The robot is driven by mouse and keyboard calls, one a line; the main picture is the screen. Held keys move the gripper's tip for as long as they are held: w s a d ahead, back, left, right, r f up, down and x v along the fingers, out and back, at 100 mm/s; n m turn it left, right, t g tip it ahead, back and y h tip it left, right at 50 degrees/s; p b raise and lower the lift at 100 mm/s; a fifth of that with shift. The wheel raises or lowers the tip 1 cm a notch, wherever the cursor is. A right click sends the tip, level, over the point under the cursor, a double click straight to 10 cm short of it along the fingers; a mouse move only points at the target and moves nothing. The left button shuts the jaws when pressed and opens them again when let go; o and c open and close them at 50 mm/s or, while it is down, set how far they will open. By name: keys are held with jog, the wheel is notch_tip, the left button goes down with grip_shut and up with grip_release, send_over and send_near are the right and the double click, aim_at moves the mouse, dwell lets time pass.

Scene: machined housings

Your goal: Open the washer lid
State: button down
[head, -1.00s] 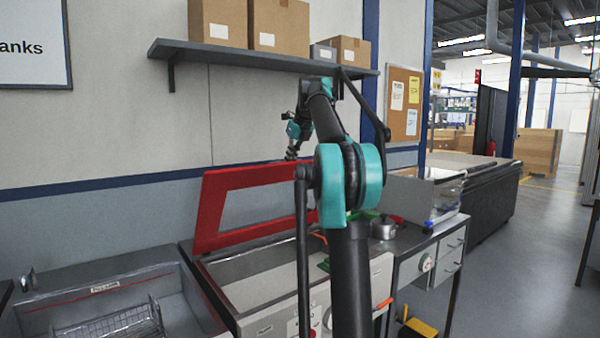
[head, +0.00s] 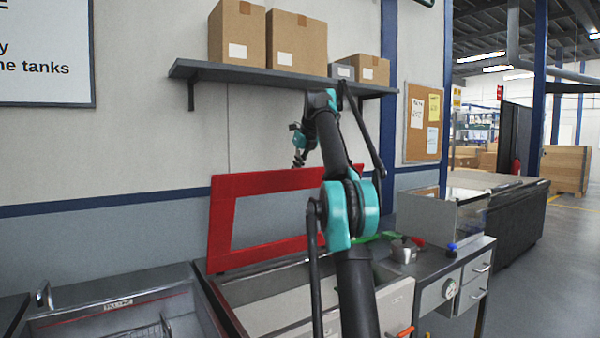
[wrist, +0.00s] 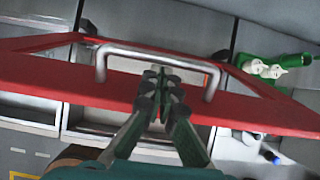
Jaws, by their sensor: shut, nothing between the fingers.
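The washer lid (head: 222,222) is a red frame with a window, standing raised and close to upright at the back of the washer (head: 275,295) in the head view. In the wrist view the red lid (wrist: 65,75) spans the picture, with a metal bar handle (wrist: 155,55) on it. My gripper (wrist: 160,80) is shut and empty, its fingertips within the handle's outline, just below the bar. I cannot tell whether they touch the lid. In the head view my gripper (head: 299,160) is small, at the lid's top edge, and my arm covers the lid's right part.
A sink (head: 120,305) with a wire basket stands left of the washer. A counter with drawers (head: 465,285) and a metal cup (head: 403,252) is on the right. A shelf (head: 285,78) with cardboard boxes hangs above. Open floor lies at the far right.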

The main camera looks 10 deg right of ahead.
jog(key=shift+w+a+r, duration=0.2)
jog(key=shift+w, duration=0.35)
jog(key=shift+w+a+r, duration=0.15)
jog(key=shift+w+a, duration=0.05)
jog(key=shift+w, duration=0.3)
jog(key=shift+s+d, duration=0.1)
jog(key=shift+s, duration=0.05)
